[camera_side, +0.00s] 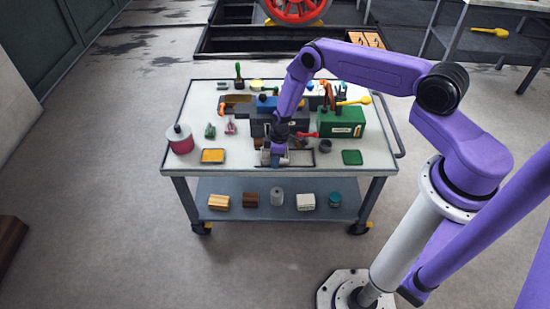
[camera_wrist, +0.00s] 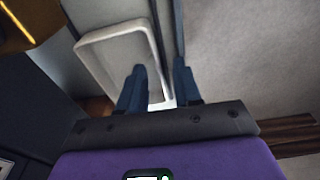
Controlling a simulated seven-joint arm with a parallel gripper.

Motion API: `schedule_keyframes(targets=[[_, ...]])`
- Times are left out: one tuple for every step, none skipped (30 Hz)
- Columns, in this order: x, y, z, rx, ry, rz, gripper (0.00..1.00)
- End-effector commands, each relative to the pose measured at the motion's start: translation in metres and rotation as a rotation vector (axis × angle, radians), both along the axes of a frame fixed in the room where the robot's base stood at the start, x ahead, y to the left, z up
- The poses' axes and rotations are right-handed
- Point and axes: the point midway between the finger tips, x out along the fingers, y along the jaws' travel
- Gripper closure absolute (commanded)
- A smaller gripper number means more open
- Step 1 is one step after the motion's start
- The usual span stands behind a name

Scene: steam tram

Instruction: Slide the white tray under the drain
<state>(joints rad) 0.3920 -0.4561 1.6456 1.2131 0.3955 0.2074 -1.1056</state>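The white tray (camera_wrist: 98,35) is a shallow, rounded-corner tray with a raised rim in the wrist view. My gripper (camera_wrist: 160,66) reaches over its right side. The two dark blue fingers are apart, the left one over the inside of the tray and the right one just outside its right wall. I cannot tell whether either finger touches the wall. In the side view my gripper (camera_side: 274,158) is low at the front middle of the trolley top, in front of a dark machine block (camera_side: 259,129). The drain cannot be made out.
The trolley top (camera_side: 225,170) also holds a green box (camera_side: 343,123), a red-and-grey can (camera_side: 180,140), a yellow sponge-like pad (camera_side: 213,156) and a green pad (camera_side: 352,158). Small tools crowd the back. The front strip is mostly clear.

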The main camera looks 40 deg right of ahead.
Motion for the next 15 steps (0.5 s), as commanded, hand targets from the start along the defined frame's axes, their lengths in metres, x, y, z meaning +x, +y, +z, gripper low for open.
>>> schedule_keyframes(targets=[[-0.0001, -0.0001, 0.0001, 0.000, 0.000, 0.000, 0.82], [-0.0001, -0.0001, 0.0001, 0.000, 0.000, 0.000, 0.92], [-0.0001, -0.0001, 0.0001, 0.000, 0.000, 0.000, 1.00], [-0.0001, -0.0001, 0.0001, 0.000, 0.000, 0.000, 1.00], [-0.0001, -0.0001, 0.0001, 0.000, 0.000, 0.000, 1.00], [-0.0001, -0.0001, 0.0001, 0.000, 0.000, 0.000, 1.00], [-0.0001, -0.0001, 0.0001, 0.000, 0.000, 0.000, 1.00], [-0.0001, -0.0001, 0.0001, 0.000, 0.000, 0.000, 1.00], [-0.0002, -0.0002, 0.0002, 0.000, 0.000, 0.000, 1.00], [-0.0004, -0.0004, 0.0001, 0.000, 0.000, 0.000, 1.00], [-0.0007, -0.0009, 0.0002, 0.000, 0.000, 0.000, 1.00], [-0.0015, -0.0016, 0.0001, 0.001, 0.001, 0.000, 1.00], [-0.0022, -0.0026, 0.0002, 0.001, 0.001, -0.001, 1.00], [-0.0031, -0.0039, 0.0002, 0.001, 0.001, -0.002, 1.00], [-0.0046, -0.0059, 0.0002, 0.001, 0.001, -0.003, 1.00]])
